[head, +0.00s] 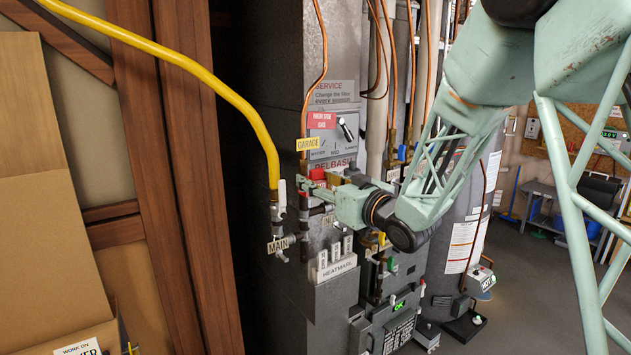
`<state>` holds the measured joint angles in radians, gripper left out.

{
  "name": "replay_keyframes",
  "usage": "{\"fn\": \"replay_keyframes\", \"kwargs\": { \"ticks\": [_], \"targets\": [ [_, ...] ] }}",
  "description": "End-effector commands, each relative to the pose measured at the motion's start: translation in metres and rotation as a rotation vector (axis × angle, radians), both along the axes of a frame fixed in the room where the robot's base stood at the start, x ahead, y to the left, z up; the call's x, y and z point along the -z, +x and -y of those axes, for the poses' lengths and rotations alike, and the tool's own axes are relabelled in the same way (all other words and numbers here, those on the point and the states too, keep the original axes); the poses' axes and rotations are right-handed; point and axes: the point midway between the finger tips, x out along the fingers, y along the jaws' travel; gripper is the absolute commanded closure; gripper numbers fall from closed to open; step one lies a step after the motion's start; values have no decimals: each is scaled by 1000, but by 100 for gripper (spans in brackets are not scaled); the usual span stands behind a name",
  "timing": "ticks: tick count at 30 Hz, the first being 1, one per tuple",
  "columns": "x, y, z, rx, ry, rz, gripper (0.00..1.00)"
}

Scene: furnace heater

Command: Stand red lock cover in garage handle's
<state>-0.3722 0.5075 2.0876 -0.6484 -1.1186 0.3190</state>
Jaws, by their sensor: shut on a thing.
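My gripper (308,187) is at the valves on the front of the grey furnace, just below the yellow GARAGE tag (308,144). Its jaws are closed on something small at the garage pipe. A red piece, seemingly the red lock cover (318,174), shows right at the jaws. The garage handle is mostly hidden behind the gripper and the red piece. I cannot tell whether the cover is around the handle or only beside it.
A yellow gas pipe (215,80) drops to a valve with the MAIN tag (278,245) on the left. A HEATWARE holder (334,265) sits below my gripper. A water tank (468,215) stands to the right. Open floor (535,300) lies at the lower right.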

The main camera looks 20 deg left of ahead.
Motion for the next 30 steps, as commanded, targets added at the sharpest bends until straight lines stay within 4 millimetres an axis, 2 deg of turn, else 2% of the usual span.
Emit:
{"fn": "replay_keyframes", "kwargs": {
  "ticks": [7, 8, 13, 23, 30],
  "targets": [
    [0, 0, 0, 0, 0, 0, 68],
    [0, 0, 0, 0, 0, 0, 58],
    [0, 0, 0, 0, 0, 0, 44],
    [0, 0, 1, 0, 0, 0, 44],
    [0, -6, 8, 0, 0, 0, 44]
  ]
}}
